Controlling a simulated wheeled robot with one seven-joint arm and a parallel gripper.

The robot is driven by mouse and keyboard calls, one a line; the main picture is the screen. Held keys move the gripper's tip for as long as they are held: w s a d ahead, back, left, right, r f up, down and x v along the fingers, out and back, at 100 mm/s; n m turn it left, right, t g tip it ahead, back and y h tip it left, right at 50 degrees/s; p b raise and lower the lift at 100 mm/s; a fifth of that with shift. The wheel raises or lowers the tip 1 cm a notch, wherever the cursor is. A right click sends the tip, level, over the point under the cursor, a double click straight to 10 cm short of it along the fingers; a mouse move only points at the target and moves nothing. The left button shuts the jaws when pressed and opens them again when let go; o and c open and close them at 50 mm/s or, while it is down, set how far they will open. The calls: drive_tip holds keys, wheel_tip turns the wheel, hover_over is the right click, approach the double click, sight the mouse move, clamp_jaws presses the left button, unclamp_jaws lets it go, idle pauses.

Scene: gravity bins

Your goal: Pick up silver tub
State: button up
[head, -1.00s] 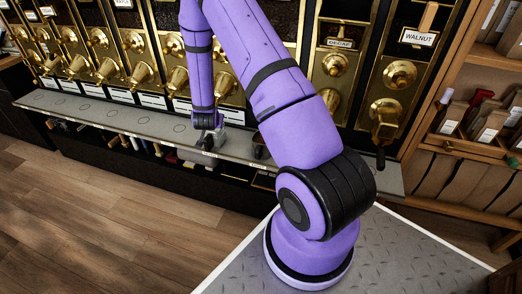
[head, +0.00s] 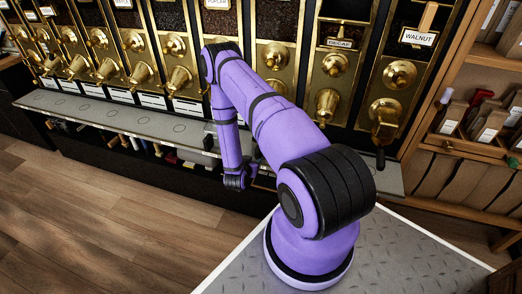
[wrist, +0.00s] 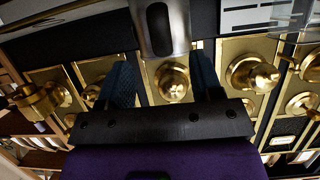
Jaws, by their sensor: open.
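The silver tub (wrist: 180,30) shows at the top centre of the wrist view, shiny, with a dark oval on its side. My gripper (wrist: 162,66) is open, its two dark fingers apart, with the tub's near end seen between and past the fingertips. I cannot tell whether either finger touches it.
The grey ledge (head: 110,116) runs under a row of brass dispensers (head: 180,78). Wooden shelves (head: 470,140) with bags are at right. The wood floor (head: 110,220) at left is clear.

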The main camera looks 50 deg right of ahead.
sight(257, 156)
drive_tip(key=shift+f+x, duration=0.2)
drive_tip(key=shift+x, duration=4)
drive_tip(key=shift+a, duration=0.1)
clamp_jaws()
